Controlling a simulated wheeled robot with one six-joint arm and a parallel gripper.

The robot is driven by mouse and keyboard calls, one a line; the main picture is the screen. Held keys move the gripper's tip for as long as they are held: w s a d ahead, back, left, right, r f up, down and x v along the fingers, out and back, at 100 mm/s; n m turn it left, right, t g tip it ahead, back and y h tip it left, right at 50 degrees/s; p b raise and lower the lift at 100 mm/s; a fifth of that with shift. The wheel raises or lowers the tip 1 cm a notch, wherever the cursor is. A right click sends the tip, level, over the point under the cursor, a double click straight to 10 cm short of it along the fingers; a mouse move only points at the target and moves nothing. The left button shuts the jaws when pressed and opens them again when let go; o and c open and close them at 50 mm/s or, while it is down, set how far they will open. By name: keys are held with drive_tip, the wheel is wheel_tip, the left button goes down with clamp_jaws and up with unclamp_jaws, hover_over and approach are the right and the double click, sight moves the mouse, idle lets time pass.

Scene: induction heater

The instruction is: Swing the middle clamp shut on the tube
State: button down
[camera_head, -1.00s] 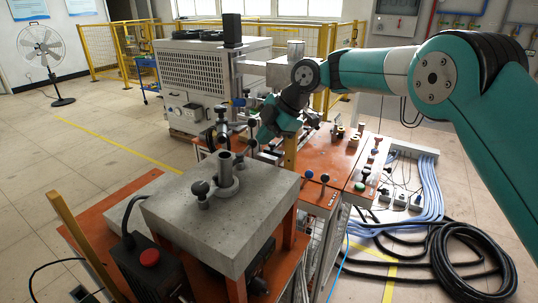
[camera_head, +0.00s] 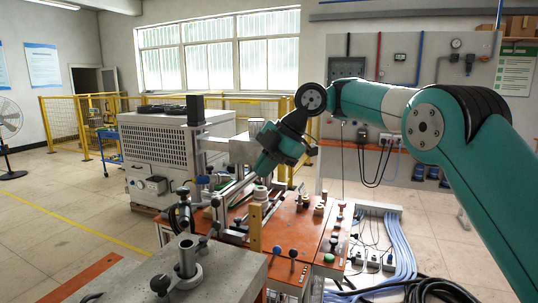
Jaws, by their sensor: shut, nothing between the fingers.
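My gripper (camera_head: 264,168) is at the end of the teal arm, above the back of the orange bench. Its fingers are shut and empty; the tips are too small to make out clearly. Below and left of it is the metal clamp fixture (camera_head: 232,192), with slanted rails and dark knobs (camera_head: 215,202). The gripper appears apart from it. The tube and the middle clamp cannot be told apart from the other metal parts here, so the clamp's angle cannot be read.
A concrete-topped block (camera_head: 215,272) with a metal post (camera_head: 187,257) stands in front. A large grey machine (camera_head: 160,150) is behind the fixture. Cables (camera_head: 400,240) lie right of the orange bench (camera_head: 290,222).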

drive_tip(key=shift+v, duration=1.05)
drive_tip(key=s+d+r+m, duration=0.1)
drive_tip(key=s+m, duration=0.8)
drive_tip(key=s, duration=0.6)
drive_tip(key=s+d+f+m+h, duration=0.1)
drive_tip(key=s+d+f+m, duration=0.1)
drive_tip(key=s, duration=0.5)
drive_tip(key=s+d+f+m, duration=0.3)
drive_tip(key=s+f+m, duration=0.1)
drive_tip(key=s, duration=0.3)
drive_tip(key=s+d+f+m+h, duration=0.1)
drive_tip(key=s+d+f+m, duration=0.2)
drive_tip(key=s, duration=0.4)
drive_tip(key=shift+f+m+g+h+b, duration=0.3)
drive_tip(key=shift+f+m+g+b, duration=0.1)
drive_tip(key=shift+f+b, duration=0.05)
drive_tip(key=shift+s+d, duration=0.15)
drive_tip(key=shift+s, duration=0.1)
